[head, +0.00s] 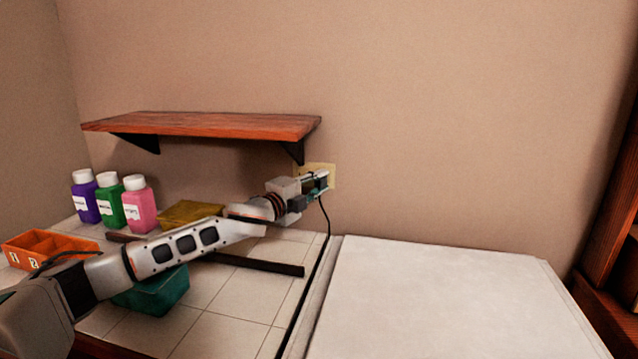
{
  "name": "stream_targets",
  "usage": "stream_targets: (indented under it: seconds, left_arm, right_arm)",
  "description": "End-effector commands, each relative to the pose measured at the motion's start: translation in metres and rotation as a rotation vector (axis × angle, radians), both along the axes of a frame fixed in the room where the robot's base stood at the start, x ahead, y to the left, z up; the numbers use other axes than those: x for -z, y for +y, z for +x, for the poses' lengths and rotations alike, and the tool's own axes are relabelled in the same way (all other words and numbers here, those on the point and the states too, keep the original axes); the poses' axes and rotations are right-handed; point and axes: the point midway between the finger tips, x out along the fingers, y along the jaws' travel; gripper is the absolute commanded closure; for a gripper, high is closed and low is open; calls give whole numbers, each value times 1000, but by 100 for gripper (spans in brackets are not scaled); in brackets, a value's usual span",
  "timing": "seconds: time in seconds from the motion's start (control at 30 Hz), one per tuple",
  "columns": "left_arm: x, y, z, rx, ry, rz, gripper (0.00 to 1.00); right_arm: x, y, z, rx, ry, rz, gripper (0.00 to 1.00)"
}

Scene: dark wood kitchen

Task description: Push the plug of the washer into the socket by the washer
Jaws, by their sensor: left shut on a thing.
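The socket (331,172) is a yellowish plate on the back wall, just below the right end of the shelf. My left gripper (322,184) is right in front of it and shut on the plug, which the fingers mostly hide. A black cord (325,225) hangs from the gripper and runs down along the left side of the washer (440,300), whose white top is at the lower right. I cannot tell whether the plug touches the socket or is inside it. My right gripper is not in view.
A wooden shelf (200,124) hangs above my left arm. Purple (84,204), green (110,207) and pink (139,211) bottles stand at the left. An orange divided box (75,241), a yellow box (185,213) and a teal box (165,295) sit on the tiled counter. The washer top is clear.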

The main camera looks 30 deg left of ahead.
Motion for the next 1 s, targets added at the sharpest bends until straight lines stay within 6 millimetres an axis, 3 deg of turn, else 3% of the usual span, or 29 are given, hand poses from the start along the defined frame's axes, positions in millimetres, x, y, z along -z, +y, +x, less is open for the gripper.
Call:
stream_targets:
  seconds: [0.37, 0.8, 0.83, 0.9, 1.0]
  left_arm:
    - [-1, 1, 3, 0, -1, 0, 96]
    - [0, 3, 11, 0, 0, -1, 96]
    - [0, 3, 11, 0, 0, -1, 72]
    - [0, 3, 11, 0, 0, 0, 57]
    - [0, 3, 11, 0, 0, 0, 57]
  right_arm:
    - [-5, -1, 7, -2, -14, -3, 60]
    - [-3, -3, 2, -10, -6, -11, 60]
    - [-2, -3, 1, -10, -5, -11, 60]
    - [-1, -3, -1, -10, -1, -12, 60]
    - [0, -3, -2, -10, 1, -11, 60]
